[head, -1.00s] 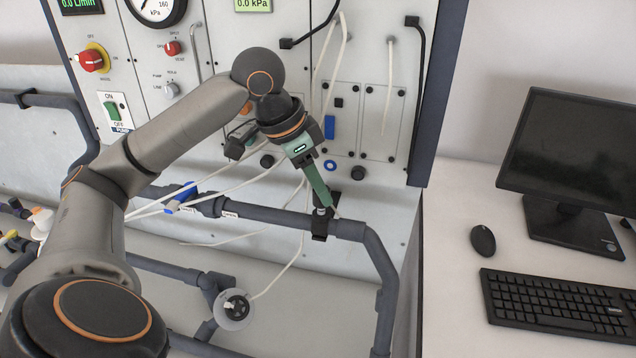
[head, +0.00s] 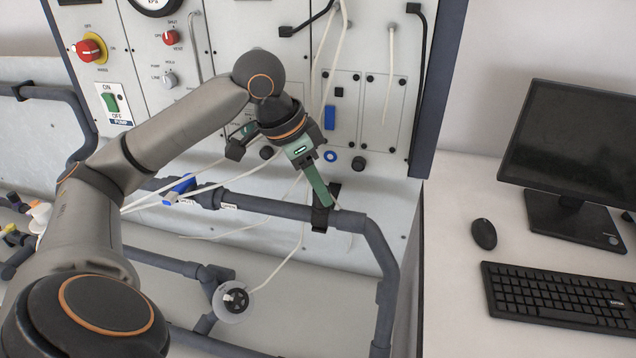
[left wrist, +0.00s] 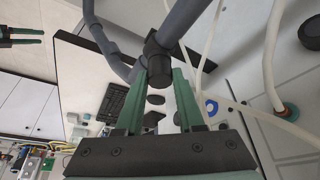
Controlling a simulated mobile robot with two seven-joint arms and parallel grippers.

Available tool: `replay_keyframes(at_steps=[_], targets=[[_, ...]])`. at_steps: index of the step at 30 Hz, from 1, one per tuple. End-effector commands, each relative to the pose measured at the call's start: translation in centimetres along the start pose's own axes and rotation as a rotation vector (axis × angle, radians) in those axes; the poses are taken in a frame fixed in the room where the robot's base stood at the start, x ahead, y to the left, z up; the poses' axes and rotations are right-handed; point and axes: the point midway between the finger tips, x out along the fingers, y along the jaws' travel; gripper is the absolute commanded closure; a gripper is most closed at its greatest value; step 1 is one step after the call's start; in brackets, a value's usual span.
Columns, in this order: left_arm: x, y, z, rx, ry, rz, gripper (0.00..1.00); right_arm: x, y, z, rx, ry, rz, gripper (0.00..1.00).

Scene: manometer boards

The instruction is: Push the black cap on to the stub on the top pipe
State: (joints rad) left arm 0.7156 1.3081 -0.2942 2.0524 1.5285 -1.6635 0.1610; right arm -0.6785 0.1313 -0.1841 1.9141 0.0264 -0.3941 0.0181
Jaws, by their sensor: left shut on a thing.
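My left gripper (head: 321,203) points down at the top pipe (head: 270,213), its green fingers at the black bracket (head: 320,219) on it. In the left wrist view, the left gripper's fingers (left wrist: 159,74) are shut on the black cap (left wrist: 158,70), which sits between the fingertips, right against the pipe fitting. The top pipe (left wrist: 185,20) runs on beyond it. The fingers hide the cap and the stub in the head view, so I cannot tell how far the cap is on. My right gripper (left wrist: 22,36) shows small at the left wrist view's edge, fingers apart and empty.
The panel (head: 300,110) with knobs and thin white tubes stands behind the arm. A blue-handled valve (head: 180,189) is on the pipe to the left. A desk with monitor (head: 575,150), mouse (head: 483,234) and keyboard (head: 555,303) is at the right.

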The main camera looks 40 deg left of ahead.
Motion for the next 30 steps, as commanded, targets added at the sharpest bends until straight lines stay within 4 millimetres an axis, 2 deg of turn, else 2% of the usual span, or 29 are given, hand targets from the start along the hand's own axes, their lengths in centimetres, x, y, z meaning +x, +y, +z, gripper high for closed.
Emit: replay_keyframes(at_steps=[13,14,15,23,30], targets=[[0.22,0.01,0.1,0.0,-0.001,0.0,1.0,0.08,0.0,0.07,0.0,0.0,0.0,0.36],[0.23,0.01,0.1,0.0,-0.001,0.0,0.62,0.08,0.0,0.07,0.0,0.0,0.0,0.36],[0.23,0.01,0.1,0.0,-0.001,0.0,0.57,0.08,0.0,0.07,0.0,0.0,0.0,0.36],[0.2,0.01,0.08,0.0,0.0,0.0,0.28,0.08,0.0,0.07,0.0,0.0,0.0,0.36],[0.15,0.0,0.06,0.0,0.0,0.0,0.28,0.07,0.0,0.07,0.0,0.0,0.0,0.36]])
